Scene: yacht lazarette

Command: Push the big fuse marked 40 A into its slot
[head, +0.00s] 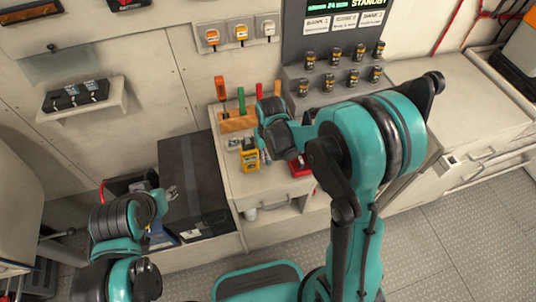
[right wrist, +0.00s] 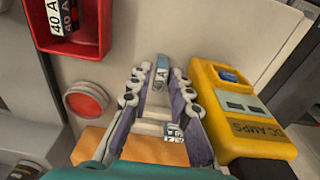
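My right gripper (right wrist: 158,74) is low over the counter, its fingers apart. Between them in the right wrist view lies a pale and blue-grey piece (right wrist: 161,80) with a label that reads like 40 A; gaps show beside its far end. A second white label (right wrist: 173,131) shows nearer the palm; I cannot tell if it is the same piece. In the head view my right arm hides most of this. A red bin (right wrist: 97,30) holds fuses marked 40 A (right wrist: 62,15). The panel (head: 292,50) reads STANDBY. My left gripper (head: 170,193) looks open and empty at the lower left.
A yellow DC amps meter (right wrist: 225,95) stands close beside my right gripper. A tool rack (head: 236,124) with upright coloured handles is behind it. Several black cylinders (head: 308,62) stand on the panel's ledge. The counter at the right (head: 470,105) has free room.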

